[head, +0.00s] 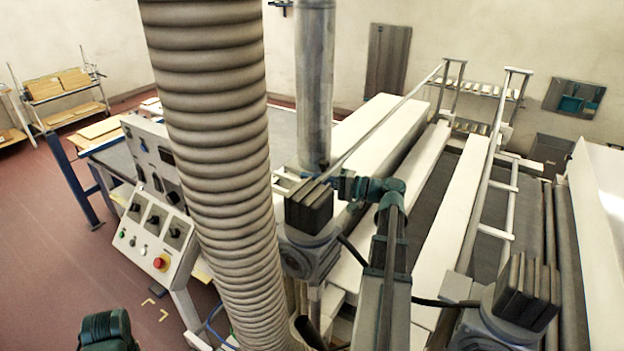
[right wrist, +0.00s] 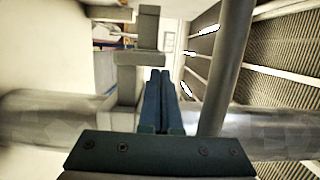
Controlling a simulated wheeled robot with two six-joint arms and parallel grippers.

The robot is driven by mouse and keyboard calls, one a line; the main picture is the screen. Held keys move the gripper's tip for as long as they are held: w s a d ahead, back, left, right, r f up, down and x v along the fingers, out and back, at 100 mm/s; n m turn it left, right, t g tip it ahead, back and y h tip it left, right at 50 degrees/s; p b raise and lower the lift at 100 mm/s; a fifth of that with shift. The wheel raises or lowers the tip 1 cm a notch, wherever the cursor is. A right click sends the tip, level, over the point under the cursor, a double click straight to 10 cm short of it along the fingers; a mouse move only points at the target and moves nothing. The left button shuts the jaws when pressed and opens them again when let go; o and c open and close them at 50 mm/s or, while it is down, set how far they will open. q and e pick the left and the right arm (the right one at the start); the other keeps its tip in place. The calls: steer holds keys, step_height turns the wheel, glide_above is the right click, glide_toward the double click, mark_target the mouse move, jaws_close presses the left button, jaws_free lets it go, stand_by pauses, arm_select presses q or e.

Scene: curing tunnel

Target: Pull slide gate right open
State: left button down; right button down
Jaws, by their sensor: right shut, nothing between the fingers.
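A vertical grey metal pipe (head: 315,80) stands in the middle of the head view. My right gripper (head: 335,183) is at its lower end, with the arm reaching up from below. In the right wrist view the two blue fingers (right wrist: 160,88) are together and empty. A grey slide-gate handle with a crosspiece (right wrist: 140,58) is just left of and beyond the fingers. They overlap it in the picture, and I cannot tell whether they touch. The pipe shows crosswise behind the fingers (right wrist: 245,122). The gate plate is mostly hidden in the head view. My left gripper is not in view.
A thick ribbed hose (head: 215,150) stands close left of the pipe and hides part of the machine. A control panel (head: 155,230) with a red button is left of it. Long white housings and a rail (head: 480,210) lie to the right. Open red floor is at far left.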

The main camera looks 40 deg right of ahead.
steer(key=a, duration=0.2)
steer(key=s+a, duration=0.1)
steer(key=a, duration=0.1)
steer(key=s+a, duration=0.1)
steer(key=a, duration=0.2)
steer(key=shift+a, duration=0.1)
steer(key=shift+s, duration=0.1)
steer(key=v, duration=1.4)
steer(key=shift+d, duration=0.2)
steer(key=shift+w, duration=0.25)
